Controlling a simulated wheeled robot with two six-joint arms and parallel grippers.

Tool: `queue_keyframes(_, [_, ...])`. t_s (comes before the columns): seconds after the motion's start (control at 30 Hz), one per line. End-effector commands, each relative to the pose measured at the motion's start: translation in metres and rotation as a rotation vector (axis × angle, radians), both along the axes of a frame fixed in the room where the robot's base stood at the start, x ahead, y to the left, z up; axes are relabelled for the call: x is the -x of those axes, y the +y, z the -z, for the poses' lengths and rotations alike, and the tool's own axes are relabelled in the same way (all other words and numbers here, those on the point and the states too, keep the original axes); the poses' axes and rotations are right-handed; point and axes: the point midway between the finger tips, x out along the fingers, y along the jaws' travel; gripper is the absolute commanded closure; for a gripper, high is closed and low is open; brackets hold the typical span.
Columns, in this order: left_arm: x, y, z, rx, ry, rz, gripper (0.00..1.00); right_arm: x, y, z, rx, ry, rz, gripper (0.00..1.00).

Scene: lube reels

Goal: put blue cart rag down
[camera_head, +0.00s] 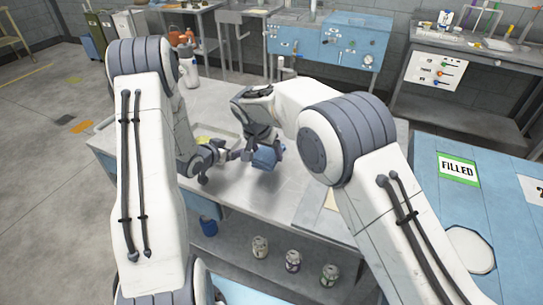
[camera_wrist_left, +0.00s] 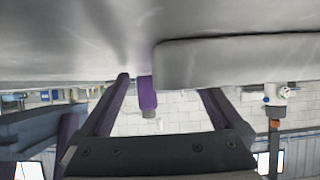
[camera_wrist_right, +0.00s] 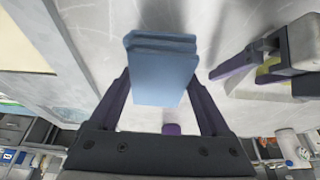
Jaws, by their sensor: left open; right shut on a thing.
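The blue rag (camera_head: 265,158) is a folded stack. It is held between the fingers of my right gripper (camera_head: 262,149), over the grey worktable (camera_head: 240,185). In the right wrist view the folded rag (camera_wrist_right: 162,78) sits between the two fingers, with the pale tabletop close behind it; I cannot tell whether it touches the top. My left gripper (camera_head: 222,167) is open and empty, low over the table just left of the rag.
White bottles (camera_head: 191,72) stand at the back left. A blue table (camera_head: 430,180) with a FILLED label is at right.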

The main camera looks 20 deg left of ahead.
Motion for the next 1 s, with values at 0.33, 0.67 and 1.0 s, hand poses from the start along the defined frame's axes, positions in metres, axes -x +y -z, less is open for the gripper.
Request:
queue_keyframes(0.33, [0.000,0.000,0.000,0.000,0.000,0.000,0.00,0.000,0.000,0.038,0.002,0.002,-0.001,0.82])
queue_keyframes(0.67, [0.000,0.000,0.000,0.000,0.000,0.000,0.00,0.000,0.000,0.043,-0.001,0.000,0.000,0.82])
queue_keyframes(1.0, [0.000,0.000,0.000,0.000,0.000,0.000,0.00,0.000,0.000,0.046,-0.001,0.000,0.000,0.00])
